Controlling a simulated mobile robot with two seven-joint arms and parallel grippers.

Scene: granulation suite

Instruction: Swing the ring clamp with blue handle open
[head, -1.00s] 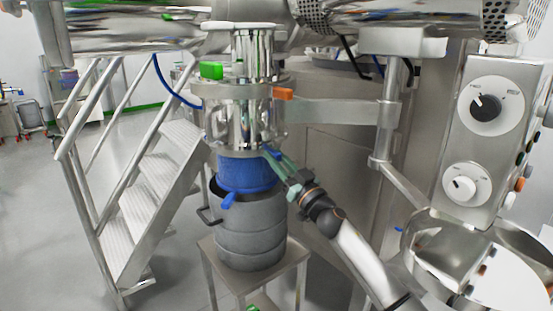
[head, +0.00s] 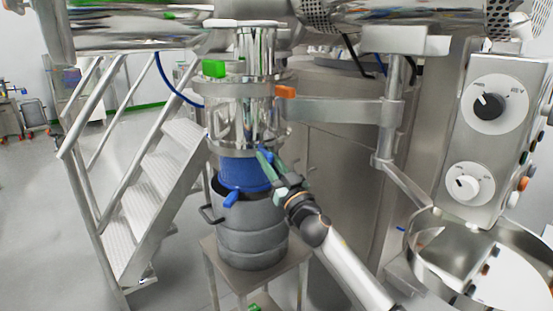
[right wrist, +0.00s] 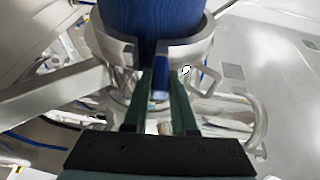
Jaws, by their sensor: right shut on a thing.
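The ring clamp is a metal band (right wrist: 110,42) around the blue sleeve (right wrist: 150,12) in the right wrist view. A gap shows between its ends, by its blue handle (right wrist: 160,82). In the head view the blue handle (head: 264,153) is a small patch just under the steel outlet, at the top right of the blue sleeve (head: 243,174). My right gripper (head: 268,162) has green fingers and reaches in from the lower right. The fingers (right wrist: 162,98) are shut on the blue handle, one on each side. My left gripper is not in view.
A second blue handle (head: 231,199) sits lower, near the rim of the grey drum (head: 252,242) on a steel stand (head: 292,262). Green (head: 214,68) and orange (head: 285,91) handles are above. Metal stairs (head: 140,200) stand left, a control panel (head: 492,140) right.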

